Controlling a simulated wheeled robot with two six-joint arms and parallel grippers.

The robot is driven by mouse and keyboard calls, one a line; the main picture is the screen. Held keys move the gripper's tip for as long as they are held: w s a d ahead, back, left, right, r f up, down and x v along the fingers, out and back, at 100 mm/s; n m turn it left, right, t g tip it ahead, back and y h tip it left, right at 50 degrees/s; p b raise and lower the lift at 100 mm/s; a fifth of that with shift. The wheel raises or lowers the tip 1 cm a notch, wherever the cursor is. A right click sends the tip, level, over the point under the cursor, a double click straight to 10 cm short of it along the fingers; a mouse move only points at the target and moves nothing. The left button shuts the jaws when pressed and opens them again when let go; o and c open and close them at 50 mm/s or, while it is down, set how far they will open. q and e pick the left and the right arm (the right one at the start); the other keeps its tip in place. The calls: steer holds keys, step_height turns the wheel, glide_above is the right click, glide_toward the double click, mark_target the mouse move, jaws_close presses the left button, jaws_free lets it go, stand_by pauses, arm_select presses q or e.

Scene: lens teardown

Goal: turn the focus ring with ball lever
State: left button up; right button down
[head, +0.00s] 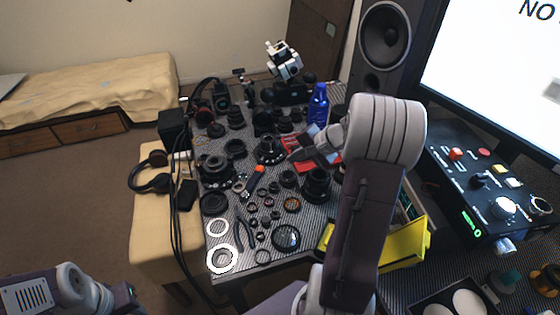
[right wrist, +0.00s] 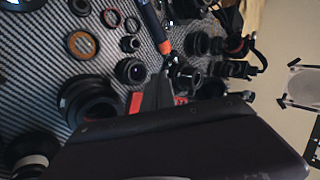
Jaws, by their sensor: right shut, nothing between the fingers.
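My right gripper (head: 297,155) reaches in over the middle of the table and is shut, with nothing held. Its dark fingers also show in the right wrist view (right wrist: 160,92). A dark lens assembly (head: 269,151) stands upright just left of the fingertips. In the right wrist view a lens part with bright metal (right wrist: 182,76) lies close beyond the fingertips. I cannot tell whether they touch it. The focus ring and its ball lever are too small to make out surely. My left gripper (head: 124,297) is at the lower left edge, mostly cut off, away from the table.
Lens barrels, loose rings and tools crowd the patterned table (head: 285,262). A blue bottle (head: 318,104) stands behind my right gripper. A larger lens barrel (head: 317,184) stands in front of it. A yellow bin (head: 405,247) and a control box (head: 490,190) are at right.

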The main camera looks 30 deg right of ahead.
mark_target(260, 162)
steer(key=b+x, duration=0.2)
steer(key=x, duration=0.7)
steer(key=shift+w+a+f, duration=0.2)
steer(key=shift+f, duration=0.1)
steer(key=w, duration=0.1)
steer(key=w+a, duration=0.1)
steer(key=shift+w+f+p, duration=0.1)
steer(key=shift+w+p, duration=0.25)
steer(key=shift+w+a+f, duration=0.1)
steer(key=shift+w+a, duration=0.15)
steer(key=shift+w, duration=0.25)
steer(key=shift+w+a+f+b, duration=0.15)
steer(key=shift+w+a+b, duration=0.2)
steer(key=shift+w+a, duration=0.2)
steer(key=shift+w, duration=0.2)
steer(key=shift+s, duration=0.1)
